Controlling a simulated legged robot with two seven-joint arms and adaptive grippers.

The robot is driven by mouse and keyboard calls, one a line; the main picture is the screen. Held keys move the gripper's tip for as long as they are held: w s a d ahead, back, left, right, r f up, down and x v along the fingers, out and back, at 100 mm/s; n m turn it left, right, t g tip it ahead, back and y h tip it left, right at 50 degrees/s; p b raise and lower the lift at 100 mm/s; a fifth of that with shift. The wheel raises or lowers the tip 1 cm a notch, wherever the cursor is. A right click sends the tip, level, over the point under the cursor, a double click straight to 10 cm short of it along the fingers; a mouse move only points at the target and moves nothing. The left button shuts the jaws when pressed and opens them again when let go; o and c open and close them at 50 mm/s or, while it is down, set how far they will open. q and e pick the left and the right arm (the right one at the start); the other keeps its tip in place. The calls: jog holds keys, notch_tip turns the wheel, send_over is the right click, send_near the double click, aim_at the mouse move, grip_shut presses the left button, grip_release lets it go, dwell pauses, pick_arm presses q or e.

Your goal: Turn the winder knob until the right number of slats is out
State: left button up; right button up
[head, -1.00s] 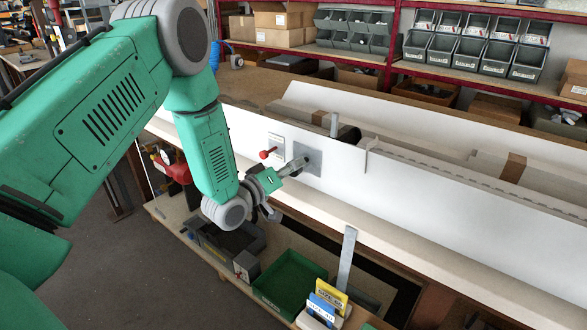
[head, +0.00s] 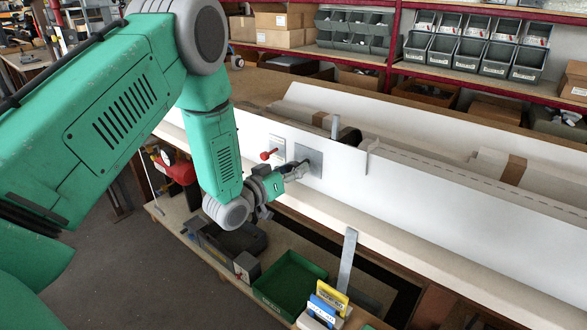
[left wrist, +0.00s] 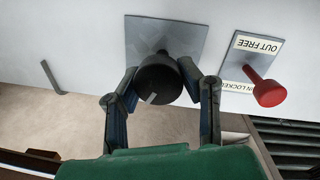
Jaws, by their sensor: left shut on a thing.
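The winder knob (left wrist: 159,78) is a short black cylinder with a pale mark on its end, mounted on a grey square plate (left wrist: 165,45) on a white panel. My left gripper (left wrist: 164,84) is shut on the knob, one finger on each side. In the head view, my left gripper (head: 293,173) reaches the grey plate (head: 309,160) on the long white box's front and mostly hides the knob. A dark roll (head: 350,136) shows partly behind the front panel. I cannot make out separate slats to count. My right gripper is not in view.
A red lever (left wrist: 265,88) with "OUT FREE" and "IN LOCKED" labels sits beside the knob; it also shows in the head view (head: 268,154). A metal strip (head: 347,262), green tray (head: 290,284) and yellow and blue cards (head: 327,299) are in front and below.

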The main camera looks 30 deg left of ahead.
pick_arm(q)
jog(key=m, duration=0.2)
jog(key=f+m, duration=0.1)
jog(key=shift+s+d+m+g, duration=0.2)
jog(key=shift+d+m+g, duration=0.1)
jog(key=shift+m, duration=0.1)
jog(key=shift+m+y, duration=0.4)
jog(key=shift+m, duration=1.4)
jog(key=shift+a, duration=0.1)
jog(key=o, duration=1.1)
jog(key=shift+o, duration=0.7)
jog(key=shift+w+a+r, duration=0.1)
jog(key=shift+w, duration=0.05)
